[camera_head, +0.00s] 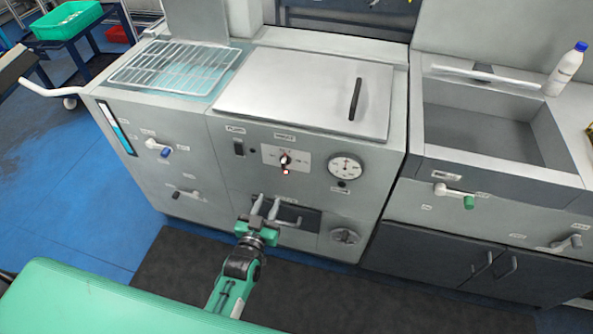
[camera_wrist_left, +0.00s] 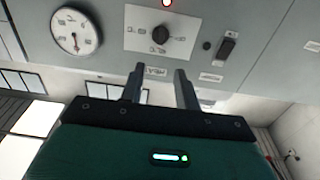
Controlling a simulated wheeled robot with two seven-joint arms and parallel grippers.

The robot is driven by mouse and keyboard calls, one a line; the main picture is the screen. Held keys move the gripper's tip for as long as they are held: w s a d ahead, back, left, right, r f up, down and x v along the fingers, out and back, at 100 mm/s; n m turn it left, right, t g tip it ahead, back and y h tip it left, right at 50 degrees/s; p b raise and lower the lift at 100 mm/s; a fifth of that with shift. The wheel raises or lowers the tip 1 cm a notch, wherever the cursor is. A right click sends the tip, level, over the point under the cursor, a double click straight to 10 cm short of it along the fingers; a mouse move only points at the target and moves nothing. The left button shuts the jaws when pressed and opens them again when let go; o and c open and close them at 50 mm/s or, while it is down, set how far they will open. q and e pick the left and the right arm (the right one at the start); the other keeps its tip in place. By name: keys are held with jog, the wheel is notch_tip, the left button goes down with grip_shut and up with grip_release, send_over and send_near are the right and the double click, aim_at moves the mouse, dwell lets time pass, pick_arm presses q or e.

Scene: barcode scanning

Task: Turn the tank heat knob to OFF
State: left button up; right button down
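The tank heat knob is likely the small dark knob (camera_head: 285,158) on a white plate in the middle of the front panel, with a lit red lamp (camera_head: 285,171) just below it. It also shows in the left wrist view (camera_wrist_left: 160,34), upside down, with lettering around it too small to read; which mark it points to I cannot tell. My left gripper (camera_head: 265,206) is open and empty, low in front of the panel. Its two fingers also show in the left wrist view (camera_wrist_left: 158,78), pointing toward the panel and apart from the knob. My right gripper is not in view.
A round gauge (camera_head: 345,167) sits right of the knob, a black switch (camera_head: 239,148) left of it. A lid (camera_head: 300,95) and wire rack (camera_head: 170,68) are on top.

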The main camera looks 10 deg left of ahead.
pick_arm(q)
send_near(283, 166)
jog(key=w+p, duration=0.1)
jog(key=w, duration=0.6)
jog(key=shift+d+r, duration=0.1)
jog(key=shift+r, duration=0.05)
jog(key=shift+w, duration=0.75)
grip_shut()
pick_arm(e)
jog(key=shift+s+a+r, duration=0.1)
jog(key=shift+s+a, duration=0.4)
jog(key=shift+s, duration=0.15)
